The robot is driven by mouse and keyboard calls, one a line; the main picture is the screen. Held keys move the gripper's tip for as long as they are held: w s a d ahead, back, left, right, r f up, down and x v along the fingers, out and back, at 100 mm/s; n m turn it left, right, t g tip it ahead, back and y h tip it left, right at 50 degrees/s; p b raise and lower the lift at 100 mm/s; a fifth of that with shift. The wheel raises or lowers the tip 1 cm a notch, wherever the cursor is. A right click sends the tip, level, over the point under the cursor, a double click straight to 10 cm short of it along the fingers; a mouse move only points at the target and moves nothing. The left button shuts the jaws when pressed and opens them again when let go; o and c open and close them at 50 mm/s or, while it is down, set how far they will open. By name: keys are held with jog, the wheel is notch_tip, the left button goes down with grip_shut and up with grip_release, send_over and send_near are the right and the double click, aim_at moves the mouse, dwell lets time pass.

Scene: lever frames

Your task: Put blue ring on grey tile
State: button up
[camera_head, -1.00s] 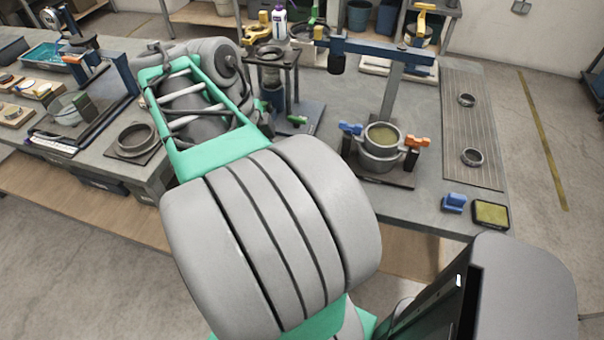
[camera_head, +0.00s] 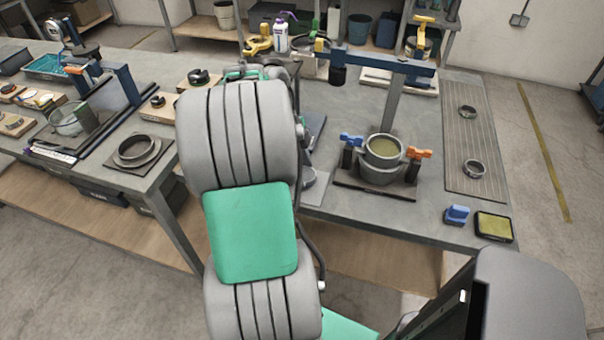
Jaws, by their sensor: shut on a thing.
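My arm fills the middle of the head view and hides my gripper and whatever is in its jaws. I cannot make out a blue ring anywhere. A light grey flat piece (camera_head: 316,188) shows just right of my arm, near the bench's front edge; most of it is hidden, and I cannot tell whether it is the grey tile.
A clamped pot (camera_head: 382,158) stands under a blue-armed post (camera_head: 392,105). Two small dark rings (camera_head: 467,111) (camera_head: 474,168) lie on a grooved board (camera_head: 478,135) at right. A blue block (camera_head: 456,215) and a yellow-topped pad (camera_head: 493,226) sit at the front right corner.

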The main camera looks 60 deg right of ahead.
jog(key=shift+f, duration=1.05)
jog(key=o, duration=1.4)
jog(key=shift+a, duration=0.1)
jog(key=shift+o, duration=0.2)
jog(key=shift+r, duration=0.1)
jog(key=p+v, duration=0.2)
jog(key=v, duration=1)
